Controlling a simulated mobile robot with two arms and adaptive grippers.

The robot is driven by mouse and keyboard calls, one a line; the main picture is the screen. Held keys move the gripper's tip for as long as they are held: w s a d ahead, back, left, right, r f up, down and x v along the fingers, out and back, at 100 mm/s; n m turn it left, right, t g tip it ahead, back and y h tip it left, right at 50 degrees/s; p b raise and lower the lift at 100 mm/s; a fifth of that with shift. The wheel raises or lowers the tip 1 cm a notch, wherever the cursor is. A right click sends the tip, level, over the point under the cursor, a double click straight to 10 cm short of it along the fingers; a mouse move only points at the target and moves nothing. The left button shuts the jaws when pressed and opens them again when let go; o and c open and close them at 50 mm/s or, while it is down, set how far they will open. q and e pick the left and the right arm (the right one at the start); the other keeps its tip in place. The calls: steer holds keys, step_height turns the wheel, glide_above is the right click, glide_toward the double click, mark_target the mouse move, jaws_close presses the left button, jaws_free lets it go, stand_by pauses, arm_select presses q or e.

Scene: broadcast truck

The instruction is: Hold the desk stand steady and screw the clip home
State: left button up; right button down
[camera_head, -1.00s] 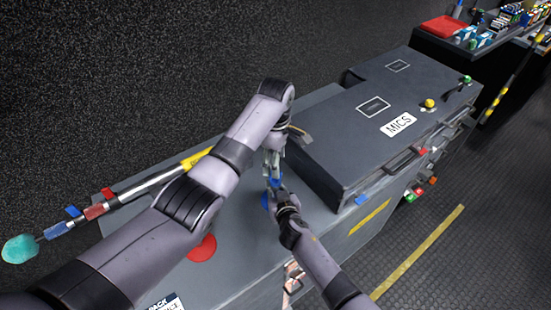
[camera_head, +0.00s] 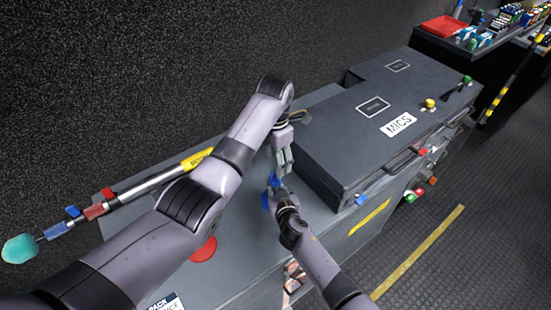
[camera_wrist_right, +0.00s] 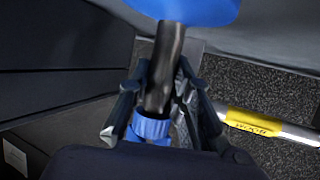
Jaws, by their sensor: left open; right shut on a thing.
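The desk stand has a round blue base (camera_head: 265,201) on the grey case top, partly hidden by my right gripper. The right wrist view shows its black stem (camera_wrist_right: 165,65) and blue base (camera_wrist_right: 190,8). My right gripper (camera_head: 277,194) is shut on the stem; its fingers (camera_wrist_right: 163,100) lie on both sides of it. A blue ribbed piece, seemingly the clip (camera_wrist_right: 148,128), sits at the stem's end away from the base. It shows as a small blue piece (camera_head: 274,180) in the head view. My left gripper (camera_head: 284,166) is open just above it, apart from it.
The dark MICS case (camera_head: 345,135) stands close on the right. A boom pole (camera_head: 150,184) with a yellow label lies to the left. A red disc (camera_head: 204,249) is on the case top, partly behind my left arm.

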mark_target(276, 178)
arm_select(q)
steer(key=shift+f, duration=0.1)
steer(key=shift+f, duration=3.9)
steer(key=shift+c, duration=0.2)
steer(key=c, duration=1.2)
steer(key=o, duration=1.2)
steer(key=shift+o, duration=0.2)
steer(key=shift+r, duration=0.15)
steer(key=shift+r, duration=2.1)
